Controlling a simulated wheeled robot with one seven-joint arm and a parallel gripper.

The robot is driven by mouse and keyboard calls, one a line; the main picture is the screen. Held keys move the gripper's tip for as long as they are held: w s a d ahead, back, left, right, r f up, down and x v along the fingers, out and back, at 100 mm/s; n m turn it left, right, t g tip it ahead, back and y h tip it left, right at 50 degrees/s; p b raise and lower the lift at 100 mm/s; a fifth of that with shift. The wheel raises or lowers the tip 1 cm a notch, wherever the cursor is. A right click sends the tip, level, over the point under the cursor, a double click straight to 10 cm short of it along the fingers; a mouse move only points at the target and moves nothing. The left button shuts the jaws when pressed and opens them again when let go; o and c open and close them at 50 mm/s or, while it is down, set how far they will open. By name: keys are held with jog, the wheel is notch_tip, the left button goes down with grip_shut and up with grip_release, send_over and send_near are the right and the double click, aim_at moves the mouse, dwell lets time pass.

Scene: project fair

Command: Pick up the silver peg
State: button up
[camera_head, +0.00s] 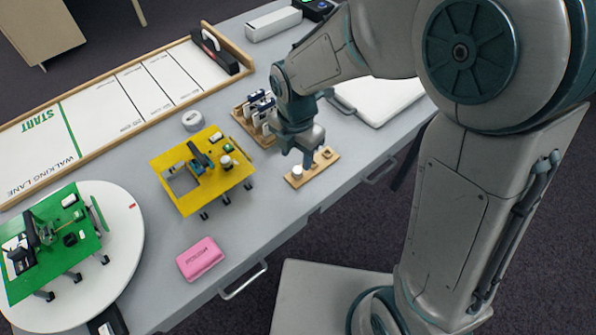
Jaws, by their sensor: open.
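A small wooden board (301,181) lies near the front edge of the table. A short pale peg (297,172) stands at its left end, and a small brownish piece (326,153) sits at its right end. The pale peg may be the silver one; its colour is hard to tell at this size. My gripper (303,160) points down over the board, between these two pieces. It is open, with a finger close to the pale peg. I cannot tell whether they touch. The gripper hides the middle of the board.
A wooden rack with cards (241,118) stands just behind-left of my gripper. A yellow wheeled model (183,208) is to the left, and a pink box (200,259) nearer. A green model (84,259) sits on a white disc (128,215). A white panel (385,101) lies to the right.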

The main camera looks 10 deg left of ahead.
aim_at(297, 170)
notch_tip(297, 170, down, 5)
jog(key=shift+s+r, duration=0.1)
grip_shut()
jog(key=shift+r, duration=0.1)
dwell(0.3)
